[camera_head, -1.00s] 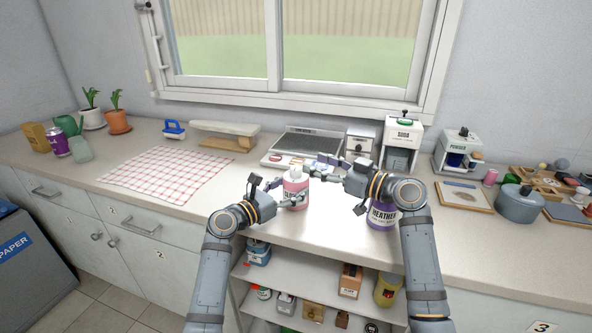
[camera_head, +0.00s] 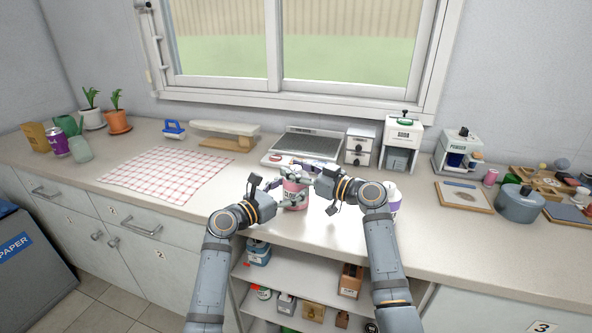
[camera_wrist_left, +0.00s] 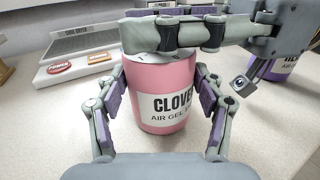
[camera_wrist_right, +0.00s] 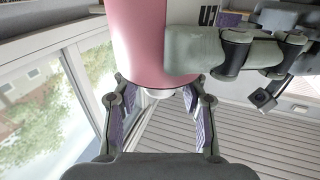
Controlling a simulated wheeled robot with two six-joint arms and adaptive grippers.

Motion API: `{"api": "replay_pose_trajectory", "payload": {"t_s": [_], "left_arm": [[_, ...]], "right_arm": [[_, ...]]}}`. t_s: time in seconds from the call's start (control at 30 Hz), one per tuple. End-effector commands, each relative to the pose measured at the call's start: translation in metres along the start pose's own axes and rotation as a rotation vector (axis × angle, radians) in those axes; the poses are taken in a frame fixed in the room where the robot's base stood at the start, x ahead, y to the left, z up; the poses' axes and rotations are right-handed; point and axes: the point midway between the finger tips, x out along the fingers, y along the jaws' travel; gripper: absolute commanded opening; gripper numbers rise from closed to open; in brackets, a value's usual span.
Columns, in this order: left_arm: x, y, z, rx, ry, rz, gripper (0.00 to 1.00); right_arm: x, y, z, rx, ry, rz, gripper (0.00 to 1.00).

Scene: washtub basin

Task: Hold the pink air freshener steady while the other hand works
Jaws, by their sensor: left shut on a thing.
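The pink air freshener (camera_head: 293,196), labelled CLOVER, stands upright on the counter near its front edge. It fills the space between the fingers of my left gripper (camera_wrist_left: 163,108), which is shut on its body. My right gripper (camera_wrist_right: 158,112) is at the freshener's top, with its fingers on either side of the white cap (camera_wrist_right: 160,93). Gaps show beside the cap, so this gripper looks open. In the left wrist view a right finger crosses the top of the freshener and hides the cap.
A checked cloth (camera_head: 167,174) lies left. Open shelves (camera_head: 300,275) are below the counter.

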Motion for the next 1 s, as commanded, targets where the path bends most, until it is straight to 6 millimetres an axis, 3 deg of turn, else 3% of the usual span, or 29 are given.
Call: {"api": "replay_pose_trajectory", "payload": {"t_s": [0.03, 0.27, 0.87, 0.9, 1.0], "left_arm": [[0.0, -0.0002, -0.0007, 0.0, 0.001, -0.001, 0.27], [0.0, -0.0002, -0.0008, 0.0, 0.001, -0.001, 0.27], [0.0001, -0.0001, -0.0006, -0.001, 0.001, 0.0, 0.27], [0.0, -0.0001, -0.0006, -0.001, 0.001, 0.0, 0.27], [0.0, -0.0001, -0.0005, 0.0, 0.001, 0.0, 0.27]], "right_arm": [[-0.0001, 0.0001, 0.0001, 0.0, 0.0, 0.0, 0.31], [-0.0002, 0.0, 0.0001, 0.0, 0.0, 0.0, 0.0], [-0.0001, 0.0002, 0.0005, 0.001, 0.0, 0.138, 0.0], [-0.0001, 0.0002, 0.0005, 0.001, 0.0, 0.138, 0.29], [-0.0002, 0.0003, 0.0004, 0.001, 0.0, 0.138, 0.43]]}}
